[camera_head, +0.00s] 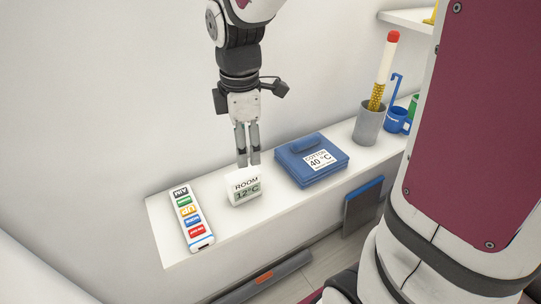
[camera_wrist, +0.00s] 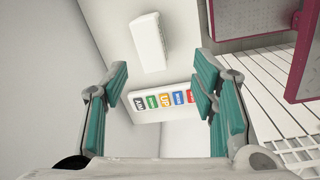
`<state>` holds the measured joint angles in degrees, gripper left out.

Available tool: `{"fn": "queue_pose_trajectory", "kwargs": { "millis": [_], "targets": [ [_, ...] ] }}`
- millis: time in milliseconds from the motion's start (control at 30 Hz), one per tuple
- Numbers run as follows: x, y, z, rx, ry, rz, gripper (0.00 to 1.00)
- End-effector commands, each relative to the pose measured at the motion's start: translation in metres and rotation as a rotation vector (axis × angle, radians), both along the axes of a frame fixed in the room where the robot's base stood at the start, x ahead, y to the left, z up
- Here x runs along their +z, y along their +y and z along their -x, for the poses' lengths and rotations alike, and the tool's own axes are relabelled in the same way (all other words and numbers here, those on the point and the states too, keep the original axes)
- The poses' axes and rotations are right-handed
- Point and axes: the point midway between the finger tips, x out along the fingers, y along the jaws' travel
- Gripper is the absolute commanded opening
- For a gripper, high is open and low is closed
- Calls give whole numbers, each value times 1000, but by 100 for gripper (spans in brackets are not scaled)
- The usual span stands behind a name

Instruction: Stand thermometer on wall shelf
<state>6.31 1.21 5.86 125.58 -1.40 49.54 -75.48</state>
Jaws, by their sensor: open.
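The thermometer (camera_head: 244,187) is a small white block with a display reading ROOM 12°C. In the wrist view, a white block (camera_wrist: 147,42) near the top edge appears to be the thermometer from above. My gripper (camera_head: 248,162) points down just above and behind the thermometer. The wrist view shows its fingers (camera_wrist: 161,92) wide apart with nothing between their pads.
A higher white shelf (camera_head: 405,20) is at upper right.

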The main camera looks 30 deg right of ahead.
Motion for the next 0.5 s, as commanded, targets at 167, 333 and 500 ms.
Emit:
{"fn": "queue_pose_trajectory", "kwargs": {
  "millis": [167,333,500],
  "targets": [
    [45,1,47,-373,-120,-29,53],
    [71,2,93,-741,-221,-112,53],
    [81,3,133,-1054,-287,-221,53]
  ]
}}
